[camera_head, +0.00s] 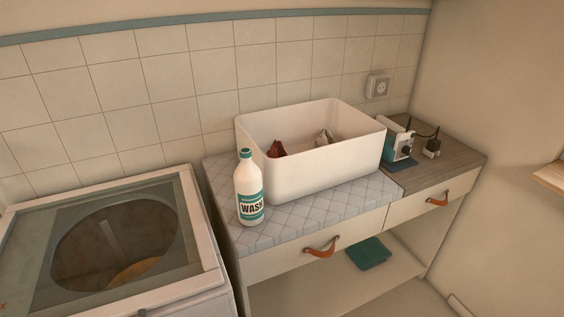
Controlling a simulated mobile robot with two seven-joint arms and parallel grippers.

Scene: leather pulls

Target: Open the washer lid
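The washer (207,305) stands at the lower left, partly cut off by the frame's edge. Its lid (190,225) lies flat on top, with a pale frame and a see-through panel. A round drum opening (120,245) shows through the panel, with a brownish inside. The lid looks shut. A small dark piece (143,312) shows at the washer's front edge, too small to make out. Neither of my grippers is in view.
A quilted-top cabinet (290,232) stands right of the washer across a narrow gap. On it are a WASH bottle (248,186) and a white bin (325,170) with cloth-like items. Leather pulls (321,248) stick out in front. A small appliance (399,143) stands farther right.

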